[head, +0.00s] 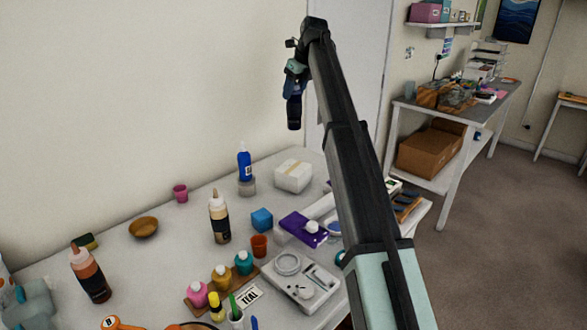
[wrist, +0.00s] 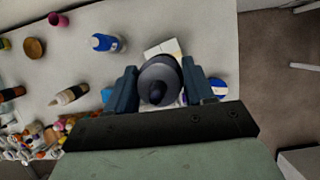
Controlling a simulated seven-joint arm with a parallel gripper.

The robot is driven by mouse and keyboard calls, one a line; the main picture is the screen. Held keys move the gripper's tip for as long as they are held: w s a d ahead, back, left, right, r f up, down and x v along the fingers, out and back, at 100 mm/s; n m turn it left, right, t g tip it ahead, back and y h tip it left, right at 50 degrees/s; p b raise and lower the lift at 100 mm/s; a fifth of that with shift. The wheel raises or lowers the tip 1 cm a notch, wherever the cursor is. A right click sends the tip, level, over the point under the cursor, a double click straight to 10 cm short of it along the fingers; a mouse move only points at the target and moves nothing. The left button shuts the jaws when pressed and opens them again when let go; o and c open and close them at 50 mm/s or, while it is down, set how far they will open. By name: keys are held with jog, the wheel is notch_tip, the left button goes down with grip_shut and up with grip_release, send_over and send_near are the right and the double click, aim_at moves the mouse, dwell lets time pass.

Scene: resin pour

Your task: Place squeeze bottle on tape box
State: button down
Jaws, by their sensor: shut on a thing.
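My gripper (wrist: 159,84) is shut on a dark squeeze bottle (wrist: 157,78), seen end-on in the wrist view as a round grey shape with a darker tip. In the head view my gripper (head: 294,82) is high above the table, and the dark bottle (head: 294,114) hangs below it, roughly upright. The tape box (head: 293,176), a white carton with a tan strip on top, sits on the table well below. In the wrist view the bottle partly hides the box (wrist: 162,48). The bottle and box are apart.
A blue cube (head: 262,220), a purple item (head: 304,229) and a white tray (head: 300,285) lie in front. Other bottles (head: 219,216) stand further left. The box top looks clear.

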aim_at(294, 102)
notch_tip(294, 102, down, 4)
jog(key=shift+s+a+f, duration=0.1)
jog(key=shift+s, duration=0.05)
notch_tip(294, 102, down, 11)
dwell(0.6)
jog(key=shift+c, duration=2)
grip_release()
jog(key=v, duration=1.2)
